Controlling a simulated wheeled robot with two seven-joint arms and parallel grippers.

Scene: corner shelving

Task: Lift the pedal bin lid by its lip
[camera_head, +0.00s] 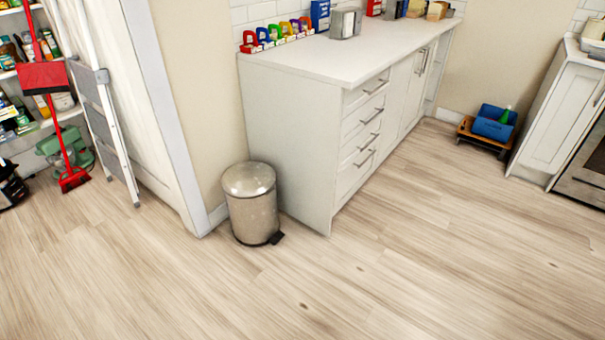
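The pedal bin (254,212) is a small round metal bin standing upright on the wood floor, left of the picture's middle. Its domed lid (248,178) is down on the body. A dark pedal (277,238) sticks out at the base, toward the lower right. The lip of the lid is too small to make out. Neither of my grippers shows in the head view.
A white drawer cabinet (290,150) stands right beside the bin, with a wall (203,90) behind it. A stepladder (103,100) and red broom (67,150) lean at the left. A blue tub (492,122) sits far right. The floor (340,285) in front is clear.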

